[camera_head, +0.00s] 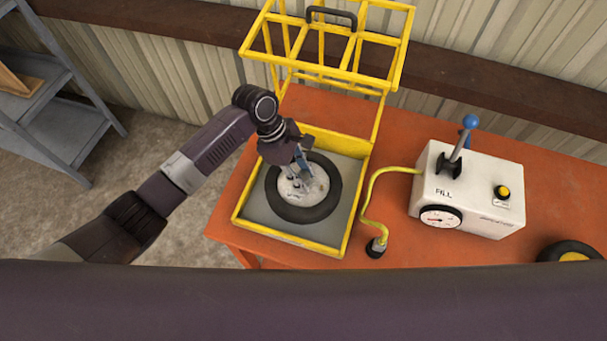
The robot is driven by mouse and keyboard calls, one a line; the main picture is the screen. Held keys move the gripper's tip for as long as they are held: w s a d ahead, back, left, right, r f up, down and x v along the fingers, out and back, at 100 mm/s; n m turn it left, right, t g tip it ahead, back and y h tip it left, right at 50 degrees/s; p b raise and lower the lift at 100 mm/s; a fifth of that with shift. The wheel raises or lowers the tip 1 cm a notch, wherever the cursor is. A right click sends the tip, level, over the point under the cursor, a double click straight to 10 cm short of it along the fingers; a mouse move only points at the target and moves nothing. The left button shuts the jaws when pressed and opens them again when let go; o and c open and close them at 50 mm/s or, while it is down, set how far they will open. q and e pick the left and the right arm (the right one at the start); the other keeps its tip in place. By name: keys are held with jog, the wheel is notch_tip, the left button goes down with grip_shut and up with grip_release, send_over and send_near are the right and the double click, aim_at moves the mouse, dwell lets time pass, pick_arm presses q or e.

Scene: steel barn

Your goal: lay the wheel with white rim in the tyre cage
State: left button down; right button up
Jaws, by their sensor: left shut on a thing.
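The wheel with white rim (311,206) lies flat, or nearly so, within the tray of the yellow tyre cage (291,240). Whether it touches the cage floor I cannot tell. The cage lid (328,76) stands open at the back, with a dark handle on top. My left gripper (301,182) reaches down from the upper left and is shut on the wheel at its hub. The gripper hides part of the white rim. My right gripper is not in view.
A white inflator box (468,190) with a gauge, a blue-knobbed lever and a yellow button stands right of the cage. Its yellow hose (366,200) ends beside the cage. A yellow-rimmed wheel (569,252) lies at the far right of the orange table (440,262). Grey shelves (50,105) stand left.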

pick_arm(q)
jog(key=shift+d, duration=0.1)
jog(key=c, duration=1.6)
grip_release()
jog(key=shift+s, duration=0.1)
jog(key=b+v, duration=0.1)
jog(key=v, duration=1.1)
